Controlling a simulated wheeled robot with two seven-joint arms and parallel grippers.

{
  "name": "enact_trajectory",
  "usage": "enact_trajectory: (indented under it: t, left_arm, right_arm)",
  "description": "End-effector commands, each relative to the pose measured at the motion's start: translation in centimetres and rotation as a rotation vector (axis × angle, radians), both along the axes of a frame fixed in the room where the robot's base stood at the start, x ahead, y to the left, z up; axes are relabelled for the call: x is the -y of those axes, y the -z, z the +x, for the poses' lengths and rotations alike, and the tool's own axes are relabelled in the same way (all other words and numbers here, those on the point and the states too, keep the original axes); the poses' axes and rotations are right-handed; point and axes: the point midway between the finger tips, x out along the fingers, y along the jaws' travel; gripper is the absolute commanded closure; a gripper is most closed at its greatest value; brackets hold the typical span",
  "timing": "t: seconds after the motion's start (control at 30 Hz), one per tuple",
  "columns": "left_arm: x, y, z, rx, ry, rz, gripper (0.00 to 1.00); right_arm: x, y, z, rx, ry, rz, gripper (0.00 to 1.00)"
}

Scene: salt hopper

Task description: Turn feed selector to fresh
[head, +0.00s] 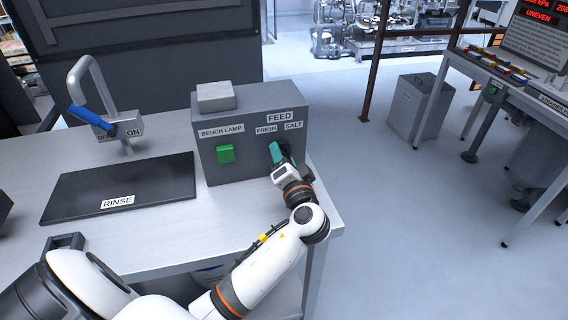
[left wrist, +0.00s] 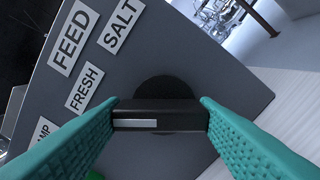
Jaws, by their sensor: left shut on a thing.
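The feed selector is a dark knob on the front of a grey control box (head: 240,108), under the FEED label (head: 280,117) and the FRESH and SALT labels. My left gripper (head: 278,152) is at the knob and largely hides it in the head view. In the left wrist view, its two teal fingers are shut on the selector knob (left wrist: 180,115), one at each end of the black bar. A white mark on the bar sits at the end nearer the FRESH label (left wrist: 85,87); SALT (left wrist: 121,25) is farther off. My right gripper is not in view.
A green bench lamp button (head: 225,154) is left of the selector. A grey block (head: 215,97) rests on the box. A black RINSE mat (head: 80,190) and a tap with a blue lever (head: 90,117) are further left. The bench's right edge is close by.

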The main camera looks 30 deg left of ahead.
Motion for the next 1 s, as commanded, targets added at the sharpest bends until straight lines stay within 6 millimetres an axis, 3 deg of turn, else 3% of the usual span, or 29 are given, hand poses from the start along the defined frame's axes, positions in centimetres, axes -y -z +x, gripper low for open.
enact_trajectory:
  t: [0.43, 0.47, 0.6, 1.0]
  left_arm:
    - [0.11, 0.25, -0.03, 0.007, 0.002, -0.015, 0.68]
    - [0.13, 0.25, -0.02, 0.007, 0.002, -0.015, 0.44]
    - [0.10, 0.19, -0.02, 0.007, 0.000, -0.014, 0.24]
    - [0.90, 0.20, -0.67, 0.008, 0.002, -0.011, 0.24]
  right_arm:
    - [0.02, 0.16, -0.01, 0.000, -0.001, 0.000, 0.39]
    - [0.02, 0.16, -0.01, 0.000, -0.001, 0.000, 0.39]
    - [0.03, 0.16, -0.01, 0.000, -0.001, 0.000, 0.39]
    - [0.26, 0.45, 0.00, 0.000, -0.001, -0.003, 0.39]
